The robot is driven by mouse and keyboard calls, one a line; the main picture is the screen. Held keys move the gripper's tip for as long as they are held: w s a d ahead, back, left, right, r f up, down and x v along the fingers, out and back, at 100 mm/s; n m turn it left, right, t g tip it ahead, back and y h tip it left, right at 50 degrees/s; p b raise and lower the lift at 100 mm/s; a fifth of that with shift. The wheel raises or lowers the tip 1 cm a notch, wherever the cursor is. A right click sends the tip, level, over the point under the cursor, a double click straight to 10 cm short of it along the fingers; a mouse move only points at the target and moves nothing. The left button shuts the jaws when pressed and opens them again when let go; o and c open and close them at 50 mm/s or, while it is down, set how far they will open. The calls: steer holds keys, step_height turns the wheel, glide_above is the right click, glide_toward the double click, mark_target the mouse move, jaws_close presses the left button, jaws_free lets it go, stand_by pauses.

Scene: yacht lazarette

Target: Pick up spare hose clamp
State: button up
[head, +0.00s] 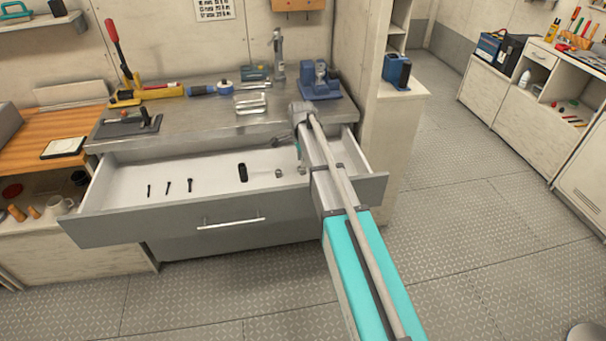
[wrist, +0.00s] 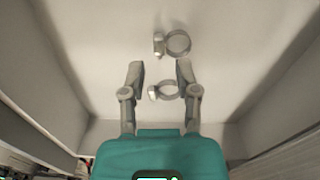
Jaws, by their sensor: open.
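Two metal hose clamps lie on the pale floor of the open drawer (head: 205,168). In the wrist view the nearer clamp (wrist: 167,90) lies between my gripper's fingers, its screw housing toward the left finger. The farther clamp (wrist: 178,43) lies just beyond the fingertips, slightly to the right. I cannot tell which one is the spare. My gripper (wrist: 160,69) is open and empty, pointing down over the drawer, with a finger on each side of the nearer clamp. In the head view my arm hides much of the gripper and the drawer's right end.
The drawer also holds several bolts (head: 168,187) and a black cylinder (head: 243,172). The steel worktop (head: 200,118) above carries tools and a blue vise (head: 319,82). The floor to the right is clear.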

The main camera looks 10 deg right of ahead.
mark_target(303, 171)
steer(key=shift+f, duration=0.15)
steer(key=f+b, duration=0.5)
steer(key=shift+d, duration=0.25)
stand_by(0.8)
jaws_close()
